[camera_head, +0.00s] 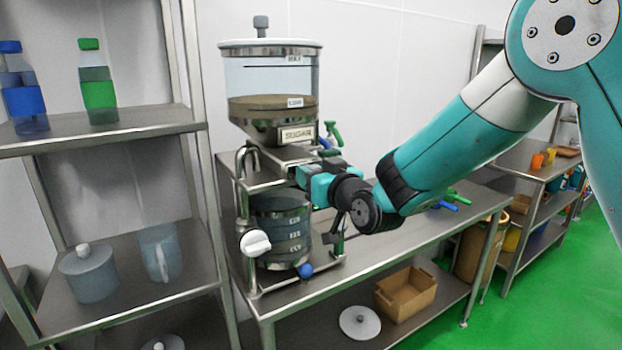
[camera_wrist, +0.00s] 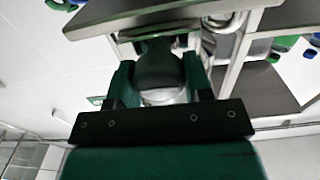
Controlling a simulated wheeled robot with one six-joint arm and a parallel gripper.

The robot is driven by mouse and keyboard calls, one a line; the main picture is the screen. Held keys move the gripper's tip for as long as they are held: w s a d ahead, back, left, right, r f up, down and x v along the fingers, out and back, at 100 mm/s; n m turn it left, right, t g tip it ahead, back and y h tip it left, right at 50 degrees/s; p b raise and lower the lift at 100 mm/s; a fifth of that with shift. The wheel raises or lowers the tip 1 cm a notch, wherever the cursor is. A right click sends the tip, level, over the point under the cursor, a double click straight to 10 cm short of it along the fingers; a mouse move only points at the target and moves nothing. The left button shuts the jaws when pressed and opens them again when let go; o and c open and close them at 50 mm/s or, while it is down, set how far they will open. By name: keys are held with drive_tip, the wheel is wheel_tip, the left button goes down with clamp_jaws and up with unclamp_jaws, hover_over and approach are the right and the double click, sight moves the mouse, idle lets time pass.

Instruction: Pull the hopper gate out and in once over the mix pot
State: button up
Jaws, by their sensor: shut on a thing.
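The sugar hopper (camera_head: 270,78), a clear-sided bin with a SUGAR label, stands in a metal frame on the bench. The mix pot (camera_head: 280,228), a dark grey see-through vessel with level marks, stands upright below it. My gripper (camera_head: 308,178) is between hopper and pot, at their right side. In the wrist view my gripper (camera_wrist: 158,85) is shut on a dark grey rounded grip (camera_wrist: 158,62), which appears to be the hopper gate's handle. The gate's plate is not clearly seen, so I cannot tell how far out it is.
A white knob (camera_head: 255,242) and a blue ball handle (camera_head: 305,270) stick out at the frame's front. Green-and-blue handles (camera_head: 332,132) are right of the hopper. A cardboard box (camera_head: 405,292) and a round lid (camera_head: 360,322) lie on the lower shelf. The bench's middle is mostly clear.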

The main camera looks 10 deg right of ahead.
drive_tip(key=o, duration=1.2)
drive_tip(key=shift+w+a, duration=0.1)
drive_tip(key=shift+w, duration=0.1)
drive_tip(key=shift+o, duration=0.2)
drive_tip(key=b+v, duration=0.7)
drive_tip(key=v, duration=1)
drive_tip(key=shift+s, duration=0.2)
drive_tip(key=s+a+f+n+g, duration=0.2)
drive_tip(key=s+a+f+g, duration=0.2)
drive_tip(key=s+f+g, duration=0.4)
drive_tip(key=s+d+f+g+h, duration=0.2)
drive_tip(key=s+g, duration=0.6)
drive_tip(key=s, duration=0.5)
drive_tip(key=shift+s+d+h, duration=0.2)
drive_tip(key=shift+d+h, duration=0.5)
drive_tip(key=shift+d, duration=0.4)
